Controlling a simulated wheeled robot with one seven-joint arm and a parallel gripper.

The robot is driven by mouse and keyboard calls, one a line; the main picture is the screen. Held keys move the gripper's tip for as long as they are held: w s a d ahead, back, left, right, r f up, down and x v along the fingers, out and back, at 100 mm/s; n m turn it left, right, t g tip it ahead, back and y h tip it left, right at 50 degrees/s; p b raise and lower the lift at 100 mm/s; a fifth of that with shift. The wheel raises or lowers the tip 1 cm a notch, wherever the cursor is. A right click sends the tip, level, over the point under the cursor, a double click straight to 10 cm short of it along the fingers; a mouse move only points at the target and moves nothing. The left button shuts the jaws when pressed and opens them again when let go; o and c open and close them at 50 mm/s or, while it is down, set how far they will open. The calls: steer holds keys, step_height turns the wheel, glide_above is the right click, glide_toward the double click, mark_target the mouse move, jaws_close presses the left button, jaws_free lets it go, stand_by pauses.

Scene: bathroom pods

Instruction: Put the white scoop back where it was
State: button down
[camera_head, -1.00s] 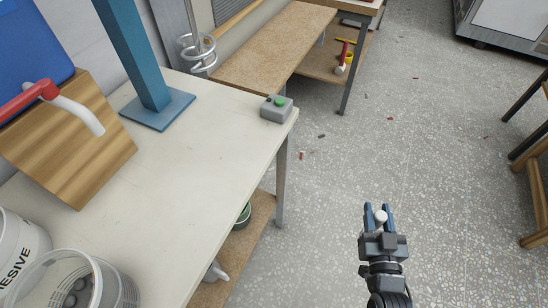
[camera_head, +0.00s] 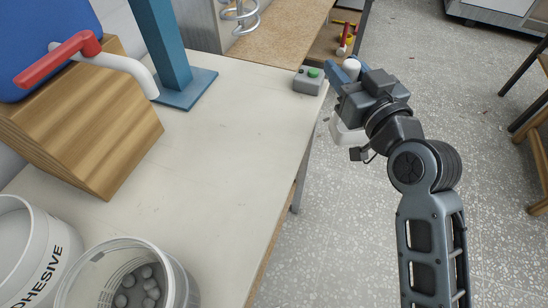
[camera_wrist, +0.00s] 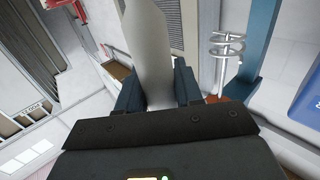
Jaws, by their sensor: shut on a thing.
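The white scoop (camera_head: 352,63) is between the blue fingers of my gripper (camera_head: 345,72). In the head view its pale end shows at the fingertips, and a white part shows below the gripper body. In the wrist view a long pale part of the scoop (camera_wrist: 146,45) stands between both fingers (camera_wrist: 158,88), which are shut on it. My gripper is just off the right edge of the white worktable (camera_head: 225,150), near its far right corner. Much of the scoop is hidden by the gripper.
A grey box with a green button (camera_head: 308,80) sits at the table corner, close left of my gripper. A blue post (camera_head: 165,50), a wooden block (camera_head: 85,125), an adhesive bucket (camera_head: 30,260) and a tub of grey balls (camera_head: 130,280) stand left. The table's middle is clear.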

steer(key=s+a+r+n+g+y+b, duration=0.25)
steer(key=s+a+r+y, duration=0.2)
steer(key=r, duration=0.45)
steer(key=a+f+p, duration=0.2)
steer(key=a+f, duration=0.8)
steer(key=a, duration=0.1)
steer(key=shift+s+a+f+h, duration=0.25)
steer(key=shift+s+f+h, duration=0.1)
steer(key=shift+f, duration=0.05)
steer(key=shift+f+t, duration=0.1)
steer(key=shift+t, duration=0.15)
steer(key=c, duration=0.7)
jaws_free()
steer(key=shift+c, duration=0.2)
steer(key=b+v, duration=0.2)
steer(key=v, duration=1)
